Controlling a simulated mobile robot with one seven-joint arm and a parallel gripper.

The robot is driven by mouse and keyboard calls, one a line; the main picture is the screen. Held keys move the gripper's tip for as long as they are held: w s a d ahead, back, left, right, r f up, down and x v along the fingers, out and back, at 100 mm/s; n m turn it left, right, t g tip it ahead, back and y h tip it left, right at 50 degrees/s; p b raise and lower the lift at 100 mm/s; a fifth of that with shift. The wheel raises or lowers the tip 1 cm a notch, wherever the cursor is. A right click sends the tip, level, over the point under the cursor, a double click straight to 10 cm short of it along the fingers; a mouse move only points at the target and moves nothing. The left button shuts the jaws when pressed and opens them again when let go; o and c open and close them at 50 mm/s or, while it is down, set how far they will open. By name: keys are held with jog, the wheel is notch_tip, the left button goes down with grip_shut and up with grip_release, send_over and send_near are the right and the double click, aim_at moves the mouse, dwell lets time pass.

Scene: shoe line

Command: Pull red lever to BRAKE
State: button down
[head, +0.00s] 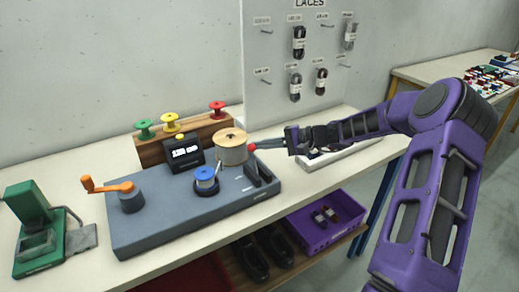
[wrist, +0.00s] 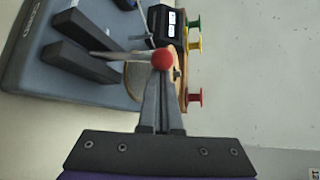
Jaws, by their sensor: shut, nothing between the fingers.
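The red lever's ball knob (head: 251,147) stands at the right end of the grey winding machine (head: 150,222), above a pair of black upright plates (head: 258,172). In the wrist view the red knob (wrist: 162,58) sits at the end of a thin metal rod that runs left toward the black plates (wrist: 85,62). My gripper (head: 260,146) reaches in from the right with its fingertips at the knob. In the wrist view my gripper (wrist: 161,78) is shut, its fingers together just behind the knob. I cannot tell whether they touch it. The BRAKE marking is not readable.
A lace board (head: 300,60) stands behind. A white tray (head: 345,153) lies under my forearm.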

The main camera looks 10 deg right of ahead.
jog(key=s+b, duration=0.1)
jog(key=n+t+y+b, duration=0.1)
jog(key=b, duration=0.1)
jog(key=shift+s+d+f, duration=0.15)
jog(key=shift+s+d, duration=0.2)
jog(key=shift+s, duration=0.05)
jog(key=shift+s+d+r+n+t+y+b, duration=0.15)
jog(key=shift+s+r+n+t+y+b, duration=0.15)
jog(key=shift+s+n+y+b, duration=0.35)
jog(key=shift+s+d+r, duration=0.1)
jog(key=shift+s+d, duration=0.15)
jog(key=shift+s, duration=0.55)
jog(key=shift+s+d+f, duration=0.2)
jog(key=shift+s, duration=0.35)
jog(key=shift+s+d+f, duration=0.15)
jog(key=shift+s+f, duration=0.05)
jog(key=shift+s, duration=0.3)
jog(key=w+d+r+p, duration=0.1)
jog(key=w, duration=0.3)
jog(key=s+d+f, duration=0.2)
jog(key=s+d, duration=0.2)
jog(key=d, duration=0.4)
jog(key=shift+d+f, duration=0.2)
